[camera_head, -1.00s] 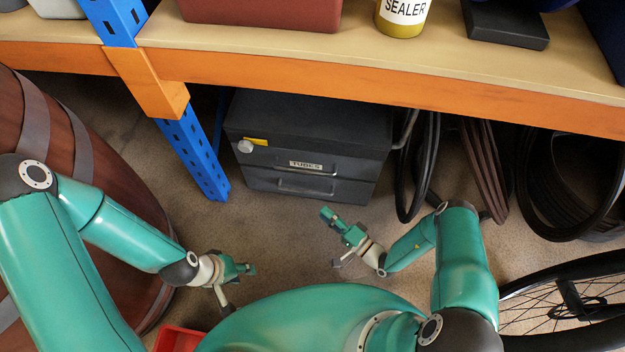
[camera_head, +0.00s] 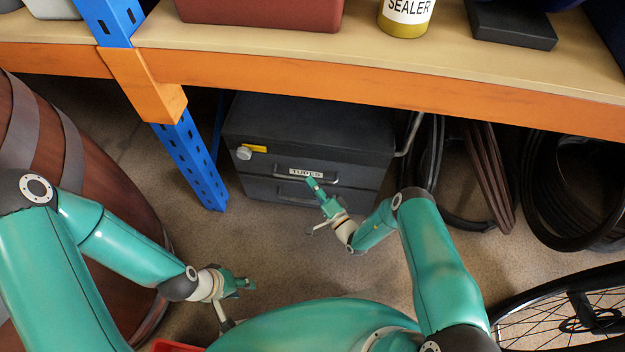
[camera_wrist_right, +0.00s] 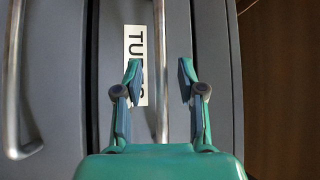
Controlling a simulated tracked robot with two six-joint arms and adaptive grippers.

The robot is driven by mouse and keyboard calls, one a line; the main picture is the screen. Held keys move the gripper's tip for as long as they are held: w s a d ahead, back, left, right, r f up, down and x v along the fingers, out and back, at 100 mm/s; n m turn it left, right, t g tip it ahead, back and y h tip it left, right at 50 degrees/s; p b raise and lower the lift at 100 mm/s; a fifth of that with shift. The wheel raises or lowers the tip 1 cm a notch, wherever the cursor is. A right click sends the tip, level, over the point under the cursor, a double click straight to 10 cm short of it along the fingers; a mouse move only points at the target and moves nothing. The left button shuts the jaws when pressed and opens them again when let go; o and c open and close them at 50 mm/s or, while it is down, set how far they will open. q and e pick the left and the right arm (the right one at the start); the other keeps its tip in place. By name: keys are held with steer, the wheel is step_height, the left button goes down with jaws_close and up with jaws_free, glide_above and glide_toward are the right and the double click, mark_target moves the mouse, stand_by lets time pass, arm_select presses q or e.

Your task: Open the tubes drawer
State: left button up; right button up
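A dark grey cabinet (camera_head: 290,125) stands on the floor under the bench. Its upper drawer, the tubes drawer (camera_head: 262,165), carries a white TUBES label and a metal bar handle, and looks shut. The label (camera_wrist_right: 134,48) and handle (camera_wrist_right: 160,60) also show in the right wrist view. My right gripper (camera_head: 312,184) is in front of the drawer's handle, pointing at it. In the right wrist view my right gripper (camera_wrist_right: 160,72) is open, the handle lying between its fingers in the picture; contact is not clear. My left gripper (camera_head: 245,284) is low at left, away from the cabinet, its opening unclear.
The lower drawer (camera_head: 275,192) has its own handle (camera_wrist_right: 14,75). A blue post (camera_head: 192,160) stands left of the cabinet, a wooden barrel (camera_head: 105,180) further left. The orange bench edge (camera_head: 380,85) overhangs.

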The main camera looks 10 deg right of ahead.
steer(key=shift+x, duration=1.25)
jaws_close()
